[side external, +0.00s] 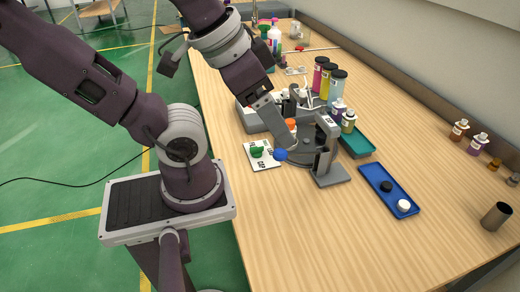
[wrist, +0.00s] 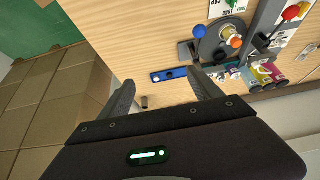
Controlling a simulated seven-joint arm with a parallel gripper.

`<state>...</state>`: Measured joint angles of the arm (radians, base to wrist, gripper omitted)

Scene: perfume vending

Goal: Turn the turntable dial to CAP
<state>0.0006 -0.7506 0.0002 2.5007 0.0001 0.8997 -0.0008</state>
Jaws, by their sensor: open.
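The dial is a green knob (side external: 257,152) on a white card (side external: 264,164) with small dark labels that I cannot read. It sits at the table's near edge, left of the round grey turntable (side external: 303,160). An orange cap (wrist: 236,42) is at the turntable. My gripper (wrist: 160,77) is open and empty, its fingers apart and clear of the dial.
A grey stand (side external: 329,155) rises beside the turntable. A blue tray (side external: 372,180) holds a black and a white cap. A teal tray (side external: 358,145) and several bottles stand behind.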

